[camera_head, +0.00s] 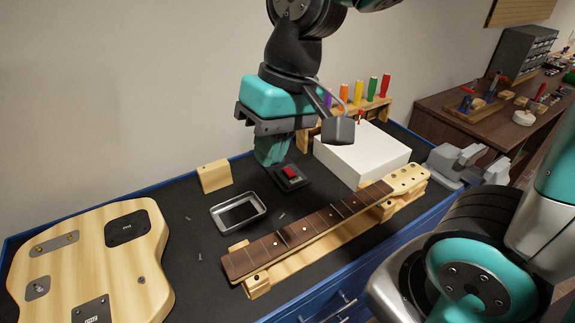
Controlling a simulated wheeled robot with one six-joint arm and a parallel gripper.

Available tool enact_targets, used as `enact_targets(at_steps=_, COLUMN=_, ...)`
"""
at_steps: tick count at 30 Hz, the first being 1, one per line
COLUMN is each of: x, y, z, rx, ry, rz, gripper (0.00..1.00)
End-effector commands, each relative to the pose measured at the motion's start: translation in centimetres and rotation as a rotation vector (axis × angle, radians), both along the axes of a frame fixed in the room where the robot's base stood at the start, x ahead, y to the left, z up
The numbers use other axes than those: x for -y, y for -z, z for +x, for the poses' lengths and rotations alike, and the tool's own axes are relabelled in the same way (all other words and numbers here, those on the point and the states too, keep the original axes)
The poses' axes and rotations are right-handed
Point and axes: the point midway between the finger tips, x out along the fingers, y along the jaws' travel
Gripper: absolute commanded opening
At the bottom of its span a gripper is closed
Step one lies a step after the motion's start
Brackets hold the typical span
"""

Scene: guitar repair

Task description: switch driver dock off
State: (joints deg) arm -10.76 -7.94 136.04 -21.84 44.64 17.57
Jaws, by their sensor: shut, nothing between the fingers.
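The driver dock may be the wooden rack (374,108) at the back right, which holds several screwdrivers with purple, orange, yellow, green and red handles. A small black switch box with a red rocker (290,174) lies on the dark bench mat in front of the rack, left of a white box. My gripper (272,158) is shut and empty, pointing down just above and behind the switch box. It appears close to the box's back left edge; whether they touch cannot be told. The rocker's tilt is too small to read.
A white box (362,155) stands right of the switch. A guitar neck (318,225) lies on wooden supports in front. A metal tray (238,213) with loose screws nearby, a wooden block (214,176) and a guitar body (90,262) are left. A grey vise (458,163) is right.

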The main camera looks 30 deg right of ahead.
Motion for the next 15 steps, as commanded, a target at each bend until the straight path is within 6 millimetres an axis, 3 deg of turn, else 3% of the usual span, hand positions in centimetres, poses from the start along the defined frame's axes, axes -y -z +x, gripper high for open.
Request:
enact_targets(at_steps=1, x=1.4, y=1.8, z=3.6, rx=-0.045, ry=0.184, rz=-0.030, gripper=0.00)
enact_targets(at_steps=3, x=3.8, y=3.4, z=8.3, rx=-0.104, ry=0.484, rz=-0.070, gripper=0.00)
enact_targets(at_steps=7, x=9.1, y=6.8, z=15.8, rx=-0.192, ry=1.023, rz=-0.128, gripper=0.00)
enact_targets(at_steps=9, x=11.7, y=8.6, z=18.6, rx=-0.224, ry=1.267, rz=-0.148, gripper=0.00)
enact_targets(at_steps=12, x=14.7, y=10.6, z=21.3, rx=-0.252, ry=1.529, rz=-0.165, gripper=0.00)
enact_targets(at_steps=15, x=16.3, y=11.6, z=22.6, rx=-0.266, ry=1.678, rz=-0.172, gripper=0.00)
